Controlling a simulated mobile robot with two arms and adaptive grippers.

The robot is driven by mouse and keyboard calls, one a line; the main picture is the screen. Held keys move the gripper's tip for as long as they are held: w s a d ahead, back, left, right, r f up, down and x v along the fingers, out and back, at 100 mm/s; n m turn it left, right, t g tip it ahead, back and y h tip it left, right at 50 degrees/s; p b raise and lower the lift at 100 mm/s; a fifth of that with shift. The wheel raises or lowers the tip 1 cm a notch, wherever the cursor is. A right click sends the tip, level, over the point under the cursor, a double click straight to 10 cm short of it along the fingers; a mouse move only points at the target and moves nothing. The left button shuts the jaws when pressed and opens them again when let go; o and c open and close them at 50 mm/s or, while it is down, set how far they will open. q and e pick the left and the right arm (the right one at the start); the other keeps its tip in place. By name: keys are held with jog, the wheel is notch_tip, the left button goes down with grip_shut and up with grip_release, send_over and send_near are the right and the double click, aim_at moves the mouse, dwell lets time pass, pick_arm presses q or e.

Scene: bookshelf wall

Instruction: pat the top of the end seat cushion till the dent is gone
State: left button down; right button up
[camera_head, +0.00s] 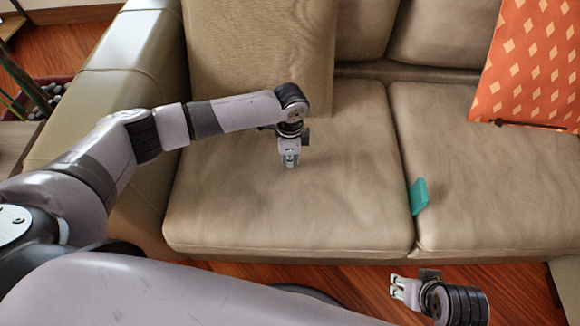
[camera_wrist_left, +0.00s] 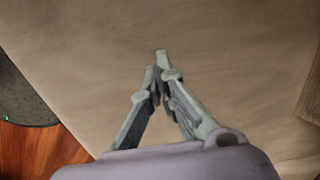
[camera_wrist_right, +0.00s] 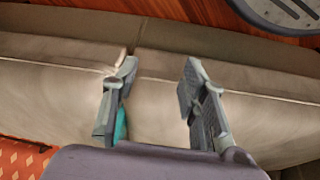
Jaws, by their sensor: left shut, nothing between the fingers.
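The end seat cushion (camera_head: 240,215) is the beige seat at the left end of the sofa, beside the armrest. It also fills much of the left wrist view (camera_wrist_left: 80,60). Its top looks softly creased, and I cannot make out a clear dent. My left gripper (camera_head: 290,163) points down at the middle of this cushion, shut and empty. Its fingertips (camera_wrist_left: 160,62) are at or just above the fabric; I cannot tell whether they touch. My right gripper (camera_head: 396,287) is open and empty in front of the sofa; its spread fingers show in the right wrist view (camera_wrist_right: 158,85).
A teal object (camera_head: 418,196) sits at the seam between the two seat cushions. An orange patterned pillow (camera_head: 530,60) leans on the right. The left armrest (camera_head: 105,125) borders the end cushion. A back cushion (camera_head: 255,60) stands behind it. Wooden floor (camera_head: 350,285) lies in front.

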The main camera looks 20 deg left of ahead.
pick_arm(q)
jog(key=shift+f, duration=0.3)
jog(key=shift+f+b, duration=0.5)
jog(key=shift+f, duration=1.1)
notch_tip(320, 180, up, 2)
jog(key=shift+r+p, duration=0.25)
jog(key=shift+p, duration=1)
notch_tip(320, 180, up, 2)
jog(key=shift+r+p, duration=0.15)
jog(key=shift+p, duration=1.1)
pick_arm(e)
notch_tip(320, 180, down, 14)
jog(key=s, duration=0.1)
jog(key=shift+g, duration=0.4)
